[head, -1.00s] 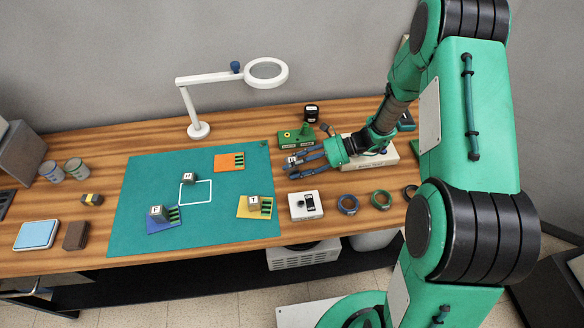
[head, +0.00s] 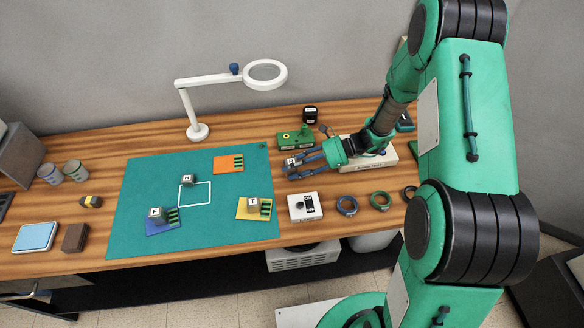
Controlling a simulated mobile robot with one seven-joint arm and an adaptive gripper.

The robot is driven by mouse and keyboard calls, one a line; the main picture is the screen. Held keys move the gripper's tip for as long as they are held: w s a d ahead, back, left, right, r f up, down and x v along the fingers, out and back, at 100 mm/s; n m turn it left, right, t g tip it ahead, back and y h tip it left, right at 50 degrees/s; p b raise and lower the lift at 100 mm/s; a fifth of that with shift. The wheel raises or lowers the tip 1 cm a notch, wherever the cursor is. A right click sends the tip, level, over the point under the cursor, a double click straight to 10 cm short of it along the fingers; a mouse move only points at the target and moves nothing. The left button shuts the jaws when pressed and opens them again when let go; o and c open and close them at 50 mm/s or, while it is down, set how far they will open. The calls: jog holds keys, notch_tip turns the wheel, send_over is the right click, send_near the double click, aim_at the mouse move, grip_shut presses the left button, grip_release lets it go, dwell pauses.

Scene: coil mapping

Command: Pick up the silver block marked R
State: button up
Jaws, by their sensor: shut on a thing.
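My gripper (head: 294,167) reaches in from the right, low beside the right edge of the green mat (head: 130,225). It is shut on a small silver block (head: 291,161) with a pale marked top; the letter is too small to read, and the fingers partly hide the block. Three similar silver blocks stand on the mat: one on the blue board (head: 157,213), one on the yellow board (head: 253,202), and one near the white outlined square (head: 188,180). Their letters are hard to read.
A white magnifier lamp (head: 197,131) stands behind the mat. A green device (head: 295,138) sits just behind my gripper, and a white meter box (head: 304,206) in front. Several rings (head: 347,205) lie to the right. The mat's middle is mostly clear.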

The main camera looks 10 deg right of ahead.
jog(key=shift+r, duration=0.15)
notch_tip(320, 180, up, 10)
jog(key=shift+f+p, duration=0.1)
jog(key=shift+p, duration=1.1)
jog(key=shift+a, duration=0.15)
